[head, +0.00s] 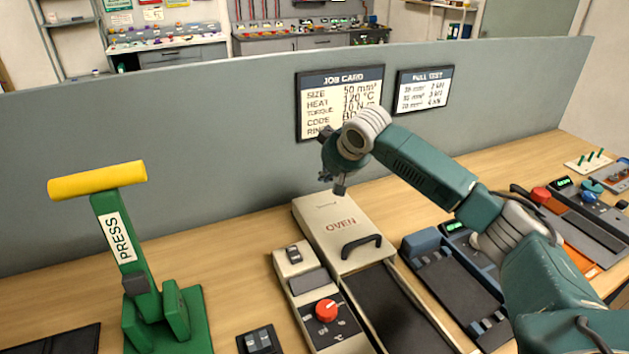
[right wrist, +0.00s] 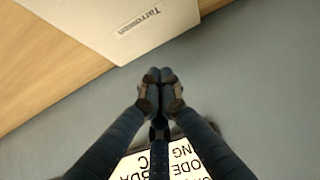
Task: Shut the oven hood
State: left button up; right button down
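The oven hood (head: 325,215) is a cream cover marked OVEN with a black handle (head: 361,243) at its near end. It sits over the back part of the oven, and the dark oven bed (head: 395,310) in front of it is uncovered. My right gripper (head: 338,187) is above and behind the hood's back end, near the grey partition, apart from the handle. In the right wrist view my fingertips (right wrist: 160,76) are together with nothing between them, and the hood's back end (right wrist: 120,25) shows beyond them. My left gripper is out of view.
A control box with a red knob (head: 326,309) stands left of the oven bed. A green press (head: 140,270) with a yellow bar is further left. A blue-grey device (head: 455,285) stands to the right. The grey partition (head: 220,150) rises behind the bench.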

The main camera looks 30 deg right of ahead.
jog(key=p+x, duration=0.1)
jog(key=x, duration=0.6)
jog(key=shift+f, duration=0.1)
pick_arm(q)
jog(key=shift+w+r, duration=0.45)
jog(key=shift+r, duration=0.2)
pick_arm(e)
jog(key=shift+w+f, duration=0.25)
jog(key=shift+f, duration=0.15)
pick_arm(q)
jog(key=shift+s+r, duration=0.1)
